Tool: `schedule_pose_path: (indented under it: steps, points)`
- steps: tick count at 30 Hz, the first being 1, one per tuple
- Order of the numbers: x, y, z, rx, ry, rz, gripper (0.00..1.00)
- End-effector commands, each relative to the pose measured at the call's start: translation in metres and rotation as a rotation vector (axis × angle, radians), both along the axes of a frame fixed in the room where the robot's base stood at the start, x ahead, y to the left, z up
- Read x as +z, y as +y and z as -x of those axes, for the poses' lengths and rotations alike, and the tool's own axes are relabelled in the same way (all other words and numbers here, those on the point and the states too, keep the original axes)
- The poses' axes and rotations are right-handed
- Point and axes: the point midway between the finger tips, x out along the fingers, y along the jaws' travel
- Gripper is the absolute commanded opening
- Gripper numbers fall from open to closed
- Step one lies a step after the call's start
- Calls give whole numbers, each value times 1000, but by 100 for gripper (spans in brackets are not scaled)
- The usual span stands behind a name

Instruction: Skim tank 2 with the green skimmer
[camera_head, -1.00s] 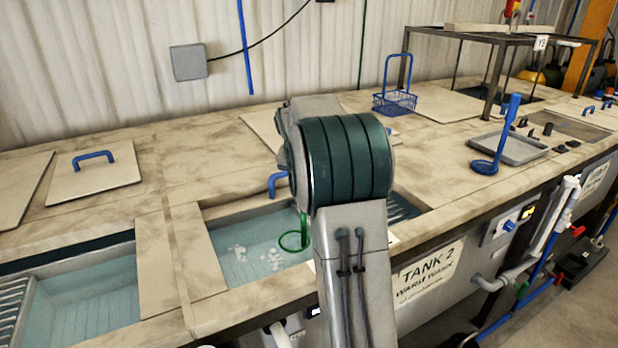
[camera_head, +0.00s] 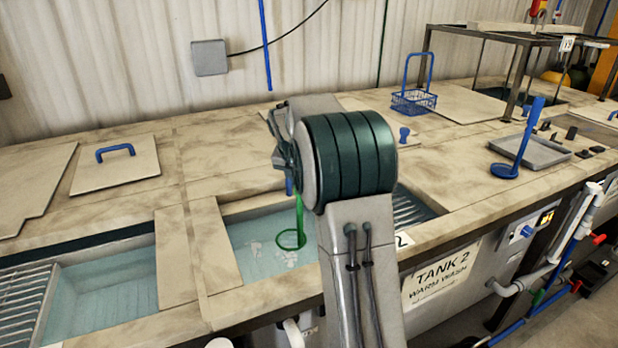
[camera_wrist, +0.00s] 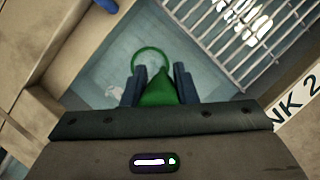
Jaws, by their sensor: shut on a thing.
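The green skimmer (camera_head: 291,238) hangs with its ring low over tank 2, at or near the water; I cannot tell whether it touches. In the wrist view my gripper (camera_wrist: 159,84) is shut on the handle of the green skimmer (camera_wrist: 150,52), with the ring reaching out ahead over the water. Tank 2 (camera_head: 262,263) is open, with pale patches in its water around the ring. Its label, "TANK 2 WARM WASH" (camera_head: 440,276), is on the front panel. My arm hides the gripper and the tank's middle in the head view.
A slatted rack (camera_head: 412,208) lies at tank 2's right end. Another open tank (camera_head: 105,290) is at left. A lid with a blue handle (camera_head: 115,165), a blue basket (camera_head: 414,101), a blue ladle (camera_head: 507,168) and a grey tray (camera_head: 530,152) are on the counter.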

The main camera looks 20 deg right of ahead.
Motion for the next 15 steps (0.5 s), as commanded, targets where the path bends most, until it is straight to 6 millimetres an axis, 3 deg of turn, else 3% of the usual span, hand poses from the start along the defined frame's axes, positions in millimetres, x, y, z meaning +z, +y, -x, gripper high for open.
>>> schedule_pose_path:
  steps: [15]
  points:
    - [2,47,0,2,-3,0,0]
